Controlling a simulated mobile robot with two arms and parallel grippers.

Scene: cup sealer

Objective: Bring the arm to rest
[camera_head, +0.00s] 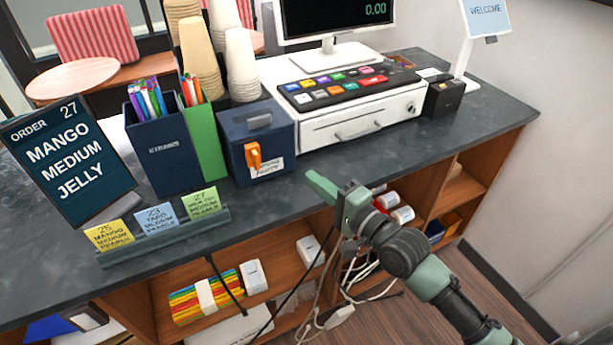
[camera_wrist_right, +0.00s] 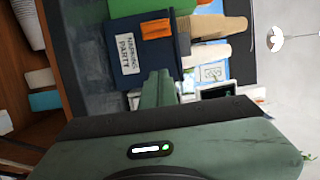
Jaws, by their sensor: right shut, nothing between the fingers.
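My right arm comes in from the lower right in the head view. Its green gripper (camera_head: 322,186) is shut and empty, held near the counter's (camera_head: 390,155) front edge, to the right of a dark blue box (camera_head: 290,128) with an orange clip. In the right wrist view the shut fingers (camera_wrist_right: 158,82) point toward the same blue box (camera_wrist_right: 133,48), which bears a white label. I cannot tell whether the fingers are touching anything. My left gripper is not in view.
A cash drawer (camera_head: 365,126) with a keypad sits behind the gripper. An order sign (camera_head: 65,150), a note rack (camera_head: 165,238) and straw holders (camera_head: 165,150) stand at left. Open shelves (camera_head: 285,255) with hanging cables lie below the counter. Bare floor (camera_head: 425,305) shows at lower right.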

